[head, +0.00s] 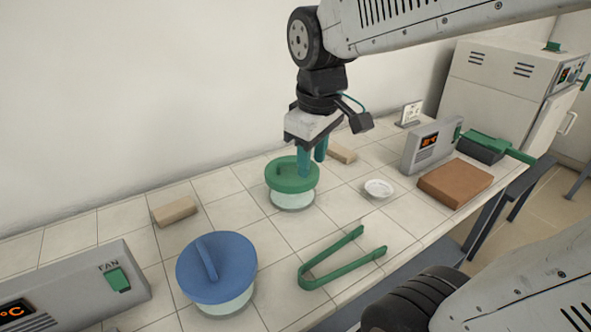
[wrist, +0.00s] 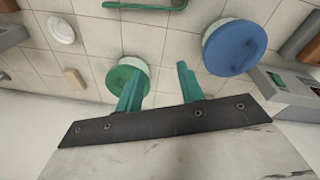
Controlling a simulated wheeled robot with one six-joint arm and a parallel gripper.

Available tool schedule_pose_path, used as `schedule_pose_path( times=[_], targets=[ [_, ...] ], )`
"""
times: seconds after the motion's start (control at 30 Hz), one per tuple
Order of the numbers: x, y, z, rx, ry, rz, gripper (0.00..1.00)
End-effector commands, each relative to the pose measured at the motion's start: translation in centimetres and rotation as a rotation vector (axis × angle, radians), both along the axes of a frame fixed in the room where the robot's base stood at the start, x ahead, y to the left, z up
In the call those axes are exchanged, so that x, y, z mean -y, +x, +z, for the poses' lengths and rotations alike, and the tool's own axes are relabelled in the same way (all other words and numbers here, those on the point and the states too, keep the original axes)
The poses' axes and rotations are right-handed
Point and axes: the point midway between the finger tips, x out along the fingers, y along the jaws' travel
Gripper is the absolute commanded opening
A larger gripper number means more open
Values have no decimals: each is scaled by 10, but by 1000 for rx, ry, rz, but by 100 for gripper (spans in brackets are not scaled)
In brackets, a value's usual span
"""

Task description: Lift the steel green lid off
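The green lid (head: 288,181) sits on a clear glass vessel (head: 293,200) in the middle of the tiled bench. A small dark green piece of its handle shows near its left side. The lid also shows in the wrist view (wrist: 117,77), partly hidden behind one finger. My gripper (head: 312,168) points down over the lid's right side, with its teal fingers apart and nothing between them. In the wrist view my gripper (wrist: 160,71) has a clear gap, and the lid lies to the left of it. I cannot tell whether a finger touches the lid.
A blue-lidded vessel (head: 228,265) stands front left, and green tongs (head: 345,262) lie front right. A white dish (head: 379,188), brown block (head: 455,182) and grey controller (head: 430,148) are to the right. Pale blocks (head: 175,211) lie near the wall. A FAN unit (head: 85,285) stands at left.

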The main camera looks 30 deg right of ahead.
Motion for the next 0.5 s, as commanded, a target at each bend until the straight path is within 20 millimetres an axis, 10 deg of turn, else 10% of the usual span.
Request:
schedule_pose_path(
  times=[0.2,0.5],
  targets=[
    [39,106,-26,-10,-77,326,38],
    [79,186,-67,-15,-149,617,38]
  ],
)
